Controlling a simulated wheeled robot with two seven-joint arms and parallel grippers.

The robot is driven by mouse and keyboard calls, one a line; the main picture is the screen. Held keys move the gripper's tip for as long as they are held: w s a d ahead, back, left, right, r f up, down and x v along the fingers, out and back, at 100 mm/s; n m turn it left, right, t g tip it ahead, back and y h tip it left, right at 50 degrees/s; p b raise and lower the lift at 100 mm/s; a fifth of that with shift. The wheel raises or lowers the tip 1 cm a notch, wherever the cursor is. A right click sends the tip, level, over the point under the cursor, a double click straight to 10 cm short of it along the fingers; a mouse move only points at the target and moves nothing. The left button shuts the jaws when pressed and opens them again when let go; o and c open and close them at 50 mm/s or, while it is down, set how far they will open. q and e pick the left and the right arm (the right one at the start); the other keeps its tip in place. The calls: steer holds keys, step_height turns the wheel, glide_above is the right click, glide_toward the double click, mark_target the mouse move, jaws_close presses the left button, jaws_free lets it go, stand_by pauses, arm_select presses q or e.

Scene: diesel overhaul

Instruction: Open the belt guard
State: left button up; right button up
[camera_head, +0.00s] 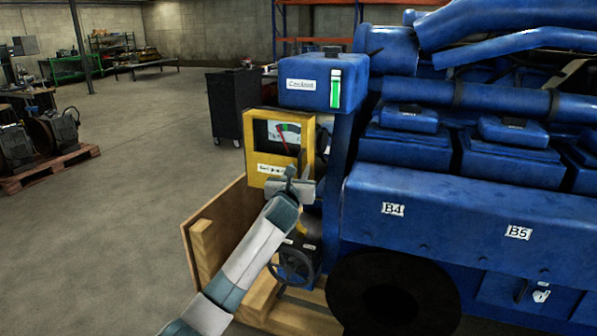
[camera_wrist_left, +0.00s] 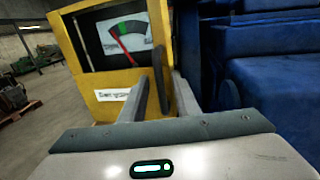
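A yellow box-shaped cover with a dial window (camera_head: 270,142) is at the left end of the blue engine, and I take it to be the belt guard. It looks closed. It also fills the upper left of the left wrist view (camera_wrist_left: 88,83), with a white label too blurred to read. My left gripper (camera_head: 294,180) is at the cover's lower right, close in front of it. In the left wrist view its fingers (camera_wrist_left: 170,88) stand apart, with a yellow strip showing between them. I cannot tell whether they touch it. My right gripper is out of view.
A blue coolant tank (camera_head: 312,82) sits just above the cover. A handwheel (camera_head: 293,266) and wooden supports (camera_head: 207,244) are below. The blue engine (camera_head: 450,212) blocks the right side. Open floor (camera_head: 130,215) lies to the left.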

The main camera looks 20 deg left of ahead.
arm_select(q)
jaws_close()
steer(key=shift+s, duration=0.1)
